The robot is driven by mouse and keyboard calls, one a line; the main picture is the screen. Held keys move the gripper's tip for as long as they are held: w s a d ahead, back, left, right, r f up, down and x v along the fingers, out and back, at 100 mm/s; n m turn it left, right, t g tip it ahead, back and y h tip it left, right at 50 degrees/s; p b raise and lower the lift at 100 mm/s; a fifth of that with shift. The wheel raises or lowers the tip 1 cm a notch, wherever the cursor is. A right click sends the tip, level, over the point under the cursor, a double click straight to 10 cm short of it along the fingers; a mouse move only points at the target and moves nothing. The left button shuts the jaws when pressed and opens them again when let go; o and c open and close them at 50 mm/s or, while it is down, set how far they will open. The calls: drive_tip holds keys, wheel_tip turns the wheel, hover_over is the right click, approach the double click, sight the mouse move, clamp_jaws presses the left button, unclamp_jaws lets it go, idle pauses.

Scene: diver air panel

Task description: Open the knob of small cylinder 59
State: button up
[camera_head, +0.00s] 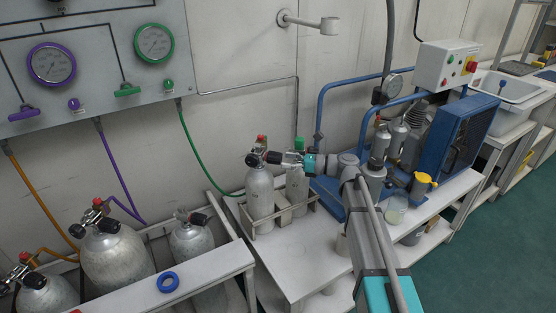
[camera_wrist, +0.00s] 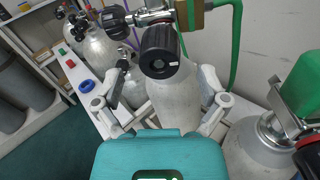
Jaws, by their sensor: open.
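A small grey cylinder (camera_head: 260,193) stands in a rack on the bench, with a green hose running to its valve. Its number cannot be read. In the wrist view, its round black knob (camera_wrist: 160,50) faces me in front of the grey cylinder body (camera_wrist: 178,92). A second black knob (camera_wrist: 115,18) sits at the valve's far side. My gripper (camera_head: 287,158) reaches in from the right at valve height. In the wrist view my gripper (camera_wrist: 163,95) is open, its fingers spread to either side of the black knob. Contact with the knob cannot be made out.
A green-capped cylinder (camera_wrist: 262,150) stands close on the right; its green cap (camera_head: 299,143) shows in the head view. Larger cylinders (camera_head: 115,255) stand at left below the gauge panel (camera_head: 95,55). A blue-framed compressor (camera_head: 455,135) is at right. A blue ring (camera_head: 168,282) lies on the left bench.

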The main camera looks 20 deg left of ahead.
sight(277, 159)
drive_tip(key=shift+s+a, duration=0.2)
drive_tip(key=shift+a, duration=1.5)
drive_tip(key=c, duration=1)
drive_tip(key=shift+d, duration=0.35)
drive_tip(key=shift+c, duration=0.8)
drive_tip(key=shift+a, duration=0.3)
